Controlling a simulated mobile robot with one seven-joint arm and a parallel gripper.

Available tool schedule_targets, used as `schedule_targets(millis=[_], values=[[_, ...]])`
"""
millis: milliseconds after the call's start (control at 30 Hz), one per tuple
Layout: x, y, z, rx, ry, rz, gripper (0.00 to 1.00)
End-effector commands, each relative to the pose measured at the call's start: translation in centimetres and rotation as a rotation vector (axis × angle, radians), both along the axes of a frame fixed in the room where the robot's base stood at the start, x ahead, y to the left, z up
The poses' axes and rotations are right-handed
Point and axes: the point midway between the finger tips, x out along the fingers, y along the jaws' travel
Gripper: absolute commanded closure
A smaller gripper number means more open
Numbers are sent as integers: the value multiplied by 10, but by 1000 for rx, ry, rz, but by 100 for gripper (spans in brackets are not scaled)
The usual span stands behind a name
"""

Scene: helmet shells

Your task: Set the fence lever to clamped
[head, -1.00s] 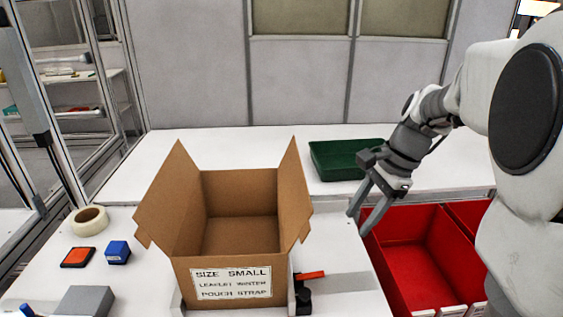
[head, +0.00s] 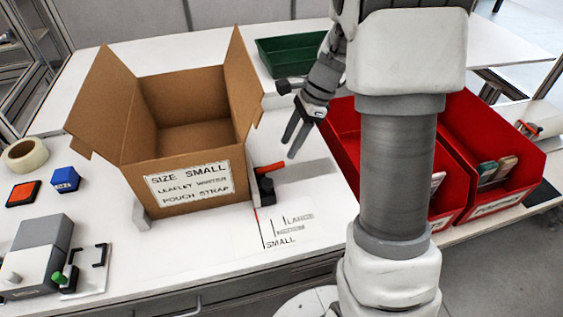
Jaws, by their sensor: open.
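The fence lever has a red-orange handle (head: 270,168) on a black base (head: 266,190), beside the right side of the cardboard box (head: 185,165). The handle points to the right. A thin red line runs down the table from near the black base. My gripper (head: 289,148) is open and empty, fingers pointing down, just above and to the right of the handle in the picture. I see no contact with the lever. The lower part of the lever is partly hard to make out.
The open box stands upright on the white table, with printed size marks (head: 285,232) to its right. Red bins (head: 480,130) stand at the right and a green tray (head: 290,57) behind.

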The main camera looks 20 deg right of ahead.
Motion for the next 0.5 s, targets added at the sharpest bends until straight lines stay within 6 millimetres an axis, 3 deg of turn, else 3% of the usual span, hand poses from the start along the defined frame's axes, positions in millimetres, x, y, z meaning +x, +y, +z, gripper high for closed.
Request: schedule_targets(millis=[33, 200, 500], values=[[-1, 4, -13, 1, 3, 1, 50], [-1, 15, -39, 1, 2, 0, 50], [0, 23, -57, 0, 0, 0, 50]])
